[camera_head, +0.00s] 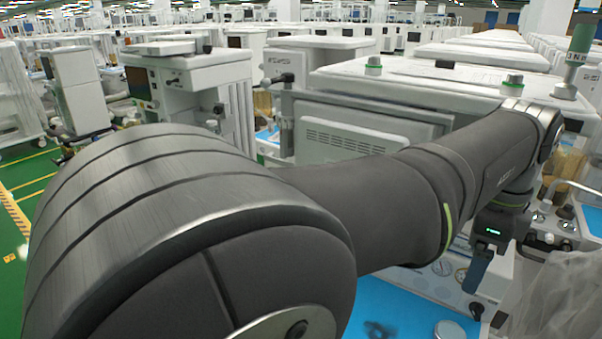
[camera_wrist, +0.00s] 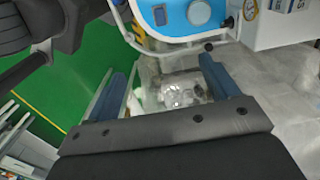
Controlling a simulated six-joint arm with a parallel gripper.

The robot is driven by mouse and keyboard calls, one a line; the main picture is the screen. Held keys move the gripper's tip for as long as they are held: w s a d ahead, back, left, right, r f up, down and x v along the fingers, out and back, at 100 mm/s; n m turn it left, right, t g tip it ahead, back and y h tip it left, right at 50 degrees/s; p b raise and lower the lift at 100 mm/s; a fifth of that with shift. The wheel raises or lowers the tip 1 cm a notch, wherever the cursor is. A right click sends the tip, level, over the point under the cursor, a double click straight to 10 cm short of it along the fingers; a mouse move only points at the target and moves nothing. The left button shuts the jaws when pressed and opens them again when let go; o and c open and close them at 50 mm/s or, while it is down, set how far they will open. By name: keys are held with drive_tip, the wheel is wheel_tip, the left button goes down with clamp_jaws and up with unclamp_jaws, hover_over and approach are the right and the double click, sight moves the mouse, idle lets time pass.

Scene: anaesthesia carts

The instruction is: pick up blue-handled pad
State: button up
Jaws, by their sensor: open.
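I cannot clearly make out the blue-handled pad in either view. My gripper (camera_wrist: 163,72) is open, with its two blue-grey fingers wide apart and nothing held between them. Below the gap lie translucent plastic sheeting and a small pale, clear-looking item (camera_wrist: 182,94), whose kind I cannot tell. In the head view my gripper (camera_head: 480,268) hangs at the right, in front of a cart's gauge panel, with its fingers pointing down. My arm hides much of the cart's front.
A bright blue work surface (camera_head: 395,305) lies below my arm, with a dark item and a round pale item (camera_head: 450,330) on it. Plastic sheeting (camera_head: 560,295) drapes at the right. Carts crowd behind; green floor (camera_wrist: 75,85) shows at the left.

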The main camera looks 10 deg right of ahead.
drive_tip(key=s+a+f+m+t+h, duration=0.2)
drive_tip(key=a+f+m, duration=0.1)
drive_tip(key=f+m, duration=0.55)
drive_tip(key=s+a+f+m+t+h, duration=0.1)
drive_tip(key=s+a+f+m, duration=0.15)
drive_tip(key=f+m, duration=0.65)
drive_tip(key=shift+m, duration=0.55)
drive_tip(key=x, duration=0.6)
drive_tip(key=d+x, duration=0.1)
drive_tip(key=x, duration=0.2)
drive_tip(key=shift+w, duration=0.1)
drive_tip(key=shift+d+x, duration=0.15)
drive_tip(key=shift+x, duration=1.6)
drive_tip(key=shift+d+x, duration=0.15)
drive_tip(key=shift+x, duration=1.6)
drive_tip(key=shift+r, duration=0.1)
drive_tip(key=c, duration=1.1)
